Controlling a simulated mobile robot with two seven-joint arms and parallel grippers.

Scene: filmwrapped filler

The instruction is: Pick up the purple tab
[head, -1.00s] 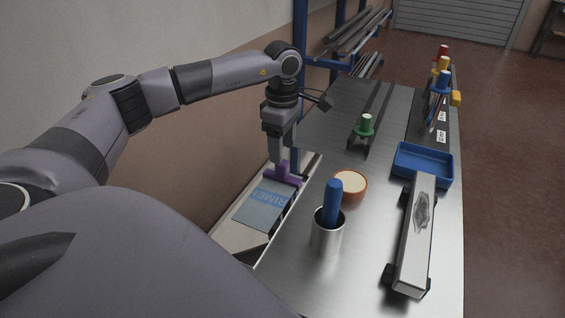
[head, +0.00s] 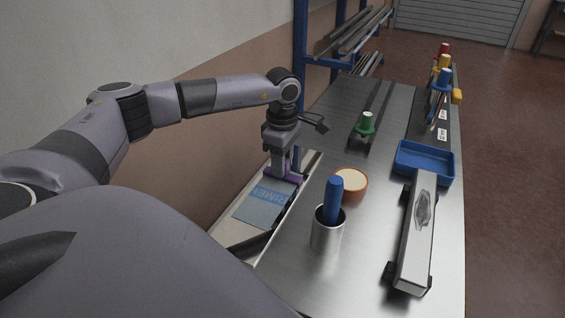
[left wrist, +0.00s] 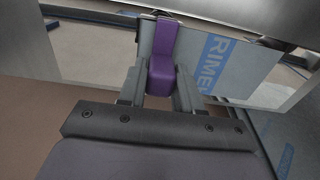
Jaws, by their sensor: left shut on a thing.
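The purple tab (head: 284,176) is at the far edge of a grey-blue sheet with blue lettering (head: 259,204), low at the left side of the metal bench. My left gripper (head: 279,172) points down and is shut on the purple tab. In the left wrist view the tab (left wrist: 163,72) sits between the two fingers (left wrist: 160,88), with its upper part reaching past the fingertips over the sheet (left wrist: 205,55). I cannot tell whether the tab is lifted clear of the sheet. My right gripper is not in view.
An orange bowl (head: 362,190), a metal cup (head: 319,236) with a blue-handled tool (head: 334,195), and a green-topped piece (head: 366,123) stand on the bench (head: 362,270). A blue tray (head: 398,172) and a long block (head: 416,245) are to the right. A blue rack post (head: 299,80) rises behind the gripper.

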